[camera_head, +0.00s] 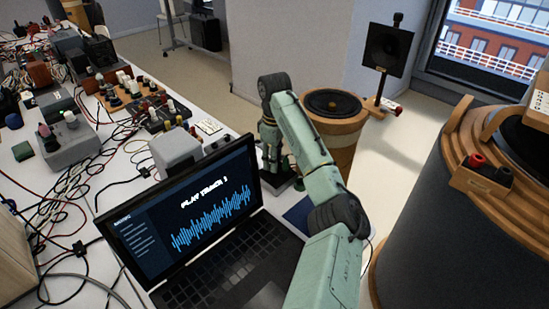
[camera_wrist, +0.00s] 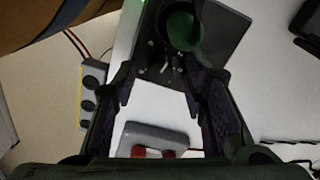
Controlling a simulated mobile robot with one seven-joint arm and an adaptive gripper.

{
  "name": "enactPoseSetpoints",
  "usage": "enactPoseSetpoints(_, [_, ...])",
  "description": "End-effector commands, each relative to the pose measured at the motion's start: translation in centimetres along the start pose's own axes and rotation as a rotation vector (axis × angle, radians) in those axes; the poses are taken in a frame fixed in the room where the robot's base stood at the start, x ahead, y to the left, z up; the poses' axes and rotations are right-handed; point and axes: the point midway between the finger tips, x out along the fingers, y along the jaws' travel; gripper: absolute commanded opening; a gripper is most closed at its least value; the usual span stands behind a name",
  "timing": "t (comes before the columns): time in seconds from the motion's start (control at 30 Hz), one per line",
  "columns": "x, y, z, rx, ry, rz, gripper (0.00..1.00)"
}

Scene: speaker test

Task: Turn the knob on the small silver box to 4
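A small silver box (camera_head: 176,152) stands on the white table behind the laptop in the head view. Its knob and markings are too small to read. A second grey box (camera_wrist: 94,72) with dark knobs (camera_wrist: 88,105) and a yellow edge is at the left. I cannot tell which of these, if either, is the silver box. My gripper (camera_wrist: 160,85) is open and empty, with its fingers apart.
An open laptop (camera_head: 220,225) stands in front of the silver box. My arm rises right of it. Cables (camera_head: 100,180) and several knobbed boxes crowd the table's left. A large round speaker (camera_head: 440,230) stands at the right; another (camera_head: 335,103) stands behind my arm.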

Motion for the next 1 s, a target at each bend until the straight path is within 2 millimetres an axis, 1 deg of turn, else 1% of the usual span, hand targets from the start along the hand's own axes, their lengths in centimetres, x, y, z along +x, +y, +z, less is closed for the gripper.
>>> enactPoseSetpoints(0.03, [-0.01, 0.0, 0.0, 0.0, 0.0, 0.0, 0.37])
enactPoseSetpoints(0.07, [-0.02, 0.0, 0.0, 0.0, 0.0, 0.0, 0.35])
enactPoseSetpoints(0.5, [-0.04, 0.01, 0.0, 0.0, 0.0, 0.0, 0.05])
enactPoseSetpoints(0.6, [-0.04, 0.01, 0.0, 0.0, 0.0, 0.0, 0.0])
enactPoseSetpoints(0.83, [-0.04, 0.01, 0.0, 0.003, 0.0, 0.0, 0.0])
enactPoseSetpoints(1.0, [-0.03, 0.01, -0.01, 0.036, 0.0, 0.0, 0.0])
